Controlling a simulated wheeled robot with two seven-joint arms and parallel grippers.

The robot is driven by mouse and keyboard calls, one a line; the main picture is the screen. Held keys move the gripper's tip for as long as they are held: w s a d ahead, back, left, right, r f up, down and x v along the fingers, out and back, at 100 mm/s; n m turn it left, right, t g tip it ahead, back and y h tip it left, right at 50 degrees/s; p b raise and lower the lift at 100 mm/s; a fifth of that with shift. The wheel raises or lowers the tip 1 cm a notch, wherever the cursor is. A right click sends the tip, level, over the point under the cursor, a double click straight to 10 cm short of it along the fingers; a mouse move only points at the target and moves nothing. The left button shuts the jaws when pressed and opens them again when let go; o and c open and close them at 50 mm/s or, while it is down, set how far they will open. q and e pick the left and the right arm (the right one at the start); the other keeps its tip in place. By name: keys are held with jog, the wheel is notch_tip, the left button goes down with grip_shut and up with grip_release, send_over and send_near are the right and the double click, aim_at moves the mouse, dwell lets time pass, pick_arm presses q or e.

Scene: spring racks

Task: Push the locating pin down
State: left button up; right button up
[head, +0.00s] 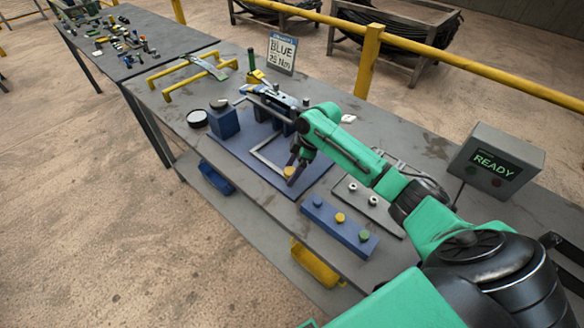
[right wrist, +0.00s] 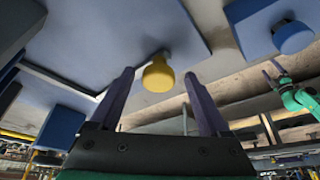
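The locating pin has a yellow knob (head: 289,172) at the near right of a blue base plate (head: 232,150) that carries a grey frame. The knob also shows in the right wrist view (right wrist: 158,75), on a short stem. My right gripper (head: 294,172) is at the knob, its fingers open on either side. In the right wrist view gaps show between both fingers and the knob. A small green arm with two spread fingers, seemingly my left gripper (right wrist: 271,71), shows at the right of that view, away from the plate and empty.
A blue block (head: 345,240) with blue, yellow and green knobs lies right of the plate. A blue post (head: 224,121) and a toggle-like fixture (head: 275,100) stand on it. A READY box (head: 495,160) and BLUE sign (head: 282,52) stand on the bench.

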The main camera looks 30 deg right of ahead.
jog(key=shift+r, duration=0.15)
jog(key=b+v, duration=0.2)
jog(key=v, duration=1.2)
jog(key=shift+r, duration=0.15)
jog(key=shift+d, duration=0.1)
